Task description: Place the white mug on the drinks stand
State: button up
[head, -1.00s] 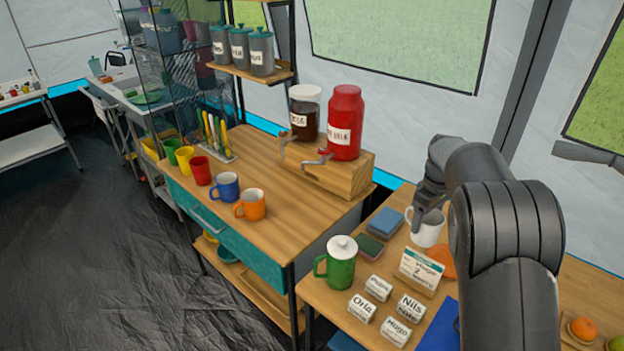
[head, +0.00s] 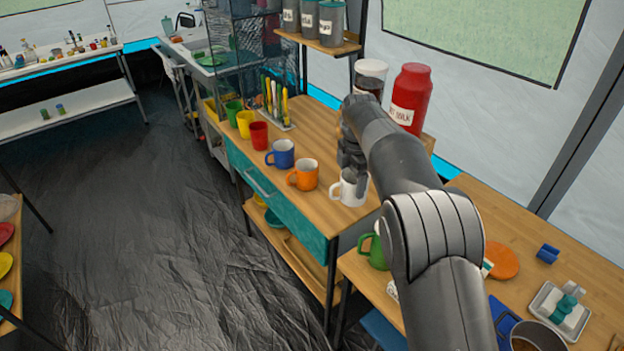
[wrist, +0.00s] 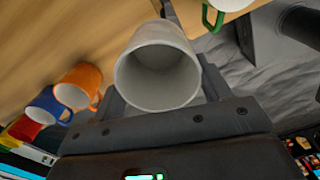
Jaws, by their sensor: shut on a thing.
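The white mug (head: 349,188) is upright in the head view, at the front right end of the wooden drinks stand (head: 322,145), in line with the coloured mugs. My gripper (head: 354,172) is shut on the white mug from above and behind. In the wrist view the white mug (wrist: 158,70) fills the space between the fingers, its open mouth facing the camera. I cannot tell whether its base touches the stand top.
An orange mug (head: 303,175) stands just left of the white mug, then blue (head: 281,154), red (head: 259,135), yellow and green mugs. A red dispenser (head: 410,98) stands behind.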

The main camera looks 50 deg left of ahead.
jog(key=shift+s+a+f, duration=0.75)
jog(key=shift+a+f, duration=0.5)
jog(key=shift+f, duration=0.3)
jog(key=shift+s+a+f, duration=0.7)
jog(key=shift+a+f, duration=0.6)
jog(key=shift+f, duration=0.25)
jog(key=shift+s+a+f, duration=0.75)
jog(key=shift+a+f, duration=0.5)
jog(key=shift+f, duration=0.3)
jog(key=o, duration=1)
jog(key=shift+f, duration=0.15)
notch_tip(320, 180, up, 12)
jog(key=shift+r, duration=0.2)
